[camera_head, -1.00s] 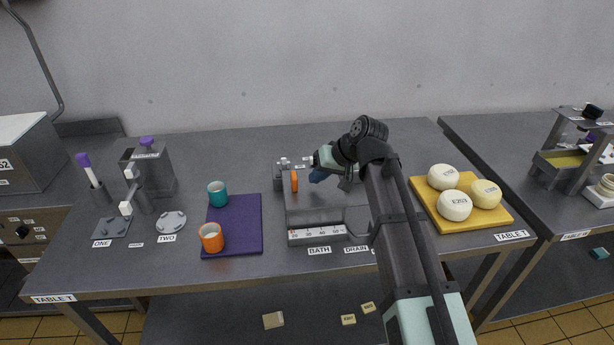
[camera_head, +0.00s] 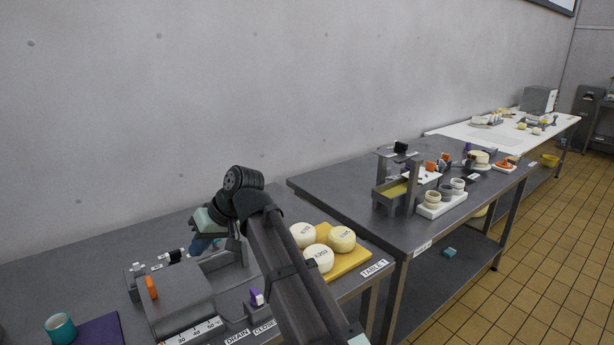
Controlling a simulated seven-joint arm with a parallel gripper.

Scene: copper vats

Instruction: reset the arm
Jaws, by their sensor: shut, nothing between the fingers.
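My arm reaches up from the bottom of the head view and bends over at a black joint. My gripper (camera_head: 201,244) hangs beyond that joint, pointing down over the back of the grey bath unit (camera_head: 178,300). It is small and partly hidden by its own wrist, and appears shut with nothing held. The bath unit has an orange lever (camera_head: 151,287), a numbered scale along its front edge, and DRAIN and CLOSE labels beside it.
Right of my arm, a yellow board (camera_head: 352,262) holds white cheeses. A teal cup (camera_head: 60,328) and purple mat (camera_head: 98,332) are at lower left. A second table (camera_head: 335,190) carries a press-like stand (camera_head: 397,182) and a white tray of cups (camera_head: 443,205).

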